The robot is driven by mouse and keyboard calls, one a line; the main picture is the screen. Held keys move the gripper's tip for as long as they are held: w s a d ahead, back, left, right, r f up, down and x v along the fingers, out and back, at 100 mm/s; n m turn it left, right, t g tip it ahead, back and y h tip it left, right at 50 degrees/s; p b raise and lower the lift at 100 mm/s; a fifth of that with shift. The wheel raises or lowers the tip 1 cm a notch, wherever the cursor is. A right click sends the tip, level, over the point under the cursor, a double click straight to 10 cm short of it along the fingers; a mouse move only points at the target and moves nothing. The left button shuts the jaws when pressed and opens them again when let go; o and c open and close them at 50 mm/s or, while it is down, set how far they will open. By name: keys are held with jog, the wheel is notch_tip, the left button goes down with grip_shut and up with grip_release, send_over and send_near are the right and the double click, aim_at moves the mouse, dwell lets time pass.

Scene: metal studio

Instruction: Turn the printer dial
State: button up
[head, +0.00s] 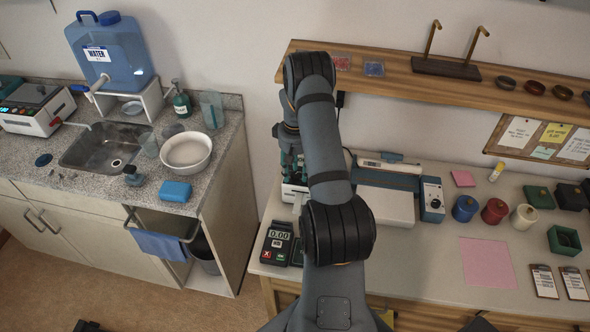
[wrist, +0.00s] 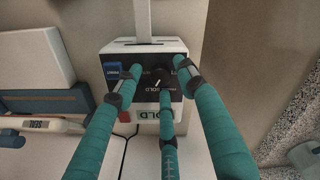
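My gripper (wrist: 159,76) has three teal fingers, spread around the dial and close to the panel. I cannot tell whether any fingertip touches the dial. In the head view, my arm hides most of the gripper, and part of the printer (head: 288,196) shows at the bench's left end.
A card terminal (head: 278,242) sits in front of the printer. A blue-grey machine (head: 385,180) with its own knob box (head: 432,197) stands to the right. A wooden shelf (head: 415,68) runs above the bench. A sink counter (head: 60,185) lies left, across a gap.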

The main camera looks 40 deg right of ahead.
jog(key=shift+w, duration=0.15)
grip_shut()
dwell(0.4)
